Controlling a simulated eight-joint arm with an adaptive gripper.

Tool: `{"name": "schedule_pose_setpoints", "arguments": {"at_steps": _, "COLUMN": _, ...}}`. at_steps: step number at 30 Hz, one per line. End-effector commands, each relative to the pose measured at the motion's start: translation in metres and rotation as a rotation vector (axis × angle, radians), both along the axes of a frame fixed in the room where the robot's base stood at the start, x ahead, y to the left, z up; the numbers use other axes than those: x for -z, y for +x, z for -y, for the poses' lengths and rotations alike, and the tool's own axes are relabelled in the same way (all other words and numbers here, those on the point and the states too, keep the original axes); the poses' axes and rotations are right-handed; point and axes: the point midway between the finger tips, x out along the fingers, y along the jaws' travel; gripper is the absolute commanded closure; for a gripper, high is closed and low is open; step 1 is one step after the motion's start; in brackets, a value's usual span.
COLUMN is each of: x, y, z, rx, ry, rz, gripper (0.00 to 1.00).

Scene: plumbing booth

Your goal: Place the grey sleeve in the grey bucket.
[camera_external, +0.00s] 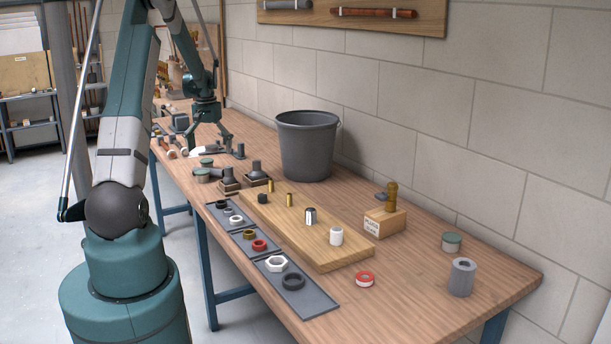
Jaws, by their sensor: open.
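The grey sleeve (461,278), a short grey cylinder with a hole in its top, stands upright near the right end of the workbench. The grey bucket (306,149) stands upright at the back of the bench near the wall; its inside floor is hidden. My gripper (217,147) is to the left of the bucket, low over the far left part of the bench, pointing down. It is open, and I see nothing held in it. It is far from the sleeve.
A wooden board (333,256) with several small fittings lies mid-bench, with grey trays (317,301) of rings along its front. A wooden block (385,222) with a brass fitting, a green-lidded tin (452,243) and a red-and-white tape roll (365,279) stand between the bucket and sleeve.

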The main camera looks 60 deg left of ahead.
Motion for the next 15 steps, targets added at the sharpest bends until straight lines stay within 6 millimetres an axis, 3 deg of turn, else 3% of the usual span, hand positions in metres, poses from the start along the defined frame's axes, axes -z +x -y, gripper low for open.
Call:
{"name": "schedule_pose_setpoints", "arguments": {"at_steps": 4, "x": 0.0079, "y": -0.0070, "z": -0.0088, "rx": -0.009, "ry": -0.006, "rz": -0.004, "gripper": 0.00}}
{"name": "schedule_pose_setpoints", "arguments": {"at_steps": 15, "x": 0.0094, "y": -0.0079, "z": -0.0099, "rx": -0.010, "ry": -0.008, "rz": -0.005, "gripper": 0.00}}
